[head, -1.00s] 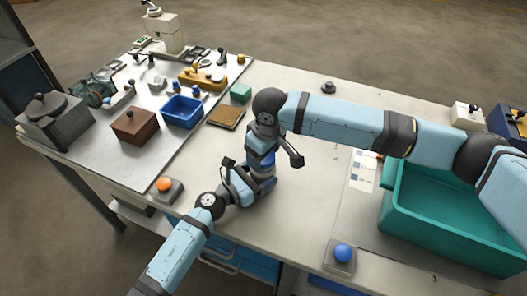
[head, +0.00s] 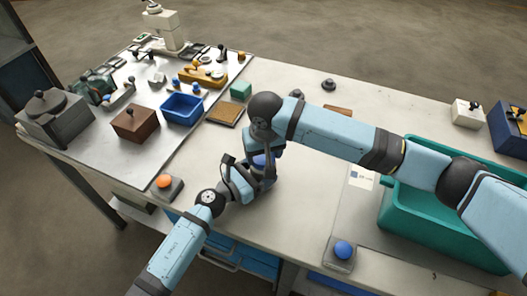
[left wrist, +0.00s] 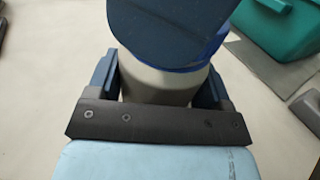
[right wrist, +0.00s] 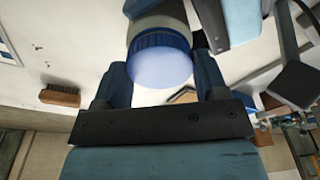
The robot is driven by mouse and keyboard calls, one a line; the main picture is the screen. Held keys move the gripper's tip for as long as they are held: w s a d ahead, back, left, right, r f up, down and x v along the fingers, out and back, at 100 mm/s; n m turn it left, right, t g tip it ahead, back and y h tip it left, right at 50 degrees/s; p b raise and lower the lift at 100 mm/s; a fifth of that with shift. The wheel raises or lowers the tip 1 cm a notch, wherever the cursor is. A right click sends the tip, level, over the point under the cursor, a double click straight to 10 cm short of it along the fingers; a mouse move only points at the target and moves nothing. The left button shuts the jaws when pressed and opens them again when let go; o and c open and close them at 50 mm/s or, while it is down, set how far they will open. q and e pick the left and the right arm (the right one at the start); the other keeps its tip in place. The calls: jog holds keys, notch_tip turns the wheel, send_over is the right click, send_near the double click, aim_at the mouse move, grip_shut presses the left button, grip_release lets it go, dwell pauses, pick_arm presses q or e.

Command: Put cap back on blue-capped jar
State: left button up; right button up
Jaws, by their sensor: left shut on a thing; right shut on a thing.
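The jar (left wrist: 158,84) has a pale grey body and stands between the fingers of my left gripper (left wrist: 160,78), which is shut on it. The blue cap (right wrist: 160,62) with a ridged rim is at the jar's mouth, in line with it. My right gripper (right wrist: 161,78) is shut on the cap from above. In the head view the cap (head: 263,160) shows as a blue patch between the two grippers, and the arms hide most of the jar. I cannot tell how tightly the cap sits. In the left wrist view, a dark blue part of my right gripper covers most of the cap.
A teal bin (head: 440,232) stands right of the jar. A blue button (head: 343,250) and an orange button (head: 165,182) sit near the front edge. A brown brush (right wrist: 60,95) lies behind my right arm. A blue tray (head: 182,109) stands on the left table section.

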jog(key=m, duration=0.5)
jog(key=shift+s+a+m+h, duration=0.1)
jog(key=shift+a+m+h, duration=0.1)
jog(key=shift+m+h, duration=0.1)
jog(key=m, duration=0.2)
jog(key=shift+m, duration=0.4)
jog(key=m, duration=0.4)
jog(key=shift+m+g+h, duration=0.3)
jog(key=shift+m, duration=0.1)
jog(key=m, duration=0.5)
jog(key=shift+w+d+m+g+h, duration=0.1)
jog(key=shift+w+m+g+h, duration=0.1)
jog(key=shift+m+g+h, duration=0.15)
jog(key=m, duration=0.7)
jog(key=shift+g, duration=0.35)
jog(key=o, duration=0.9)
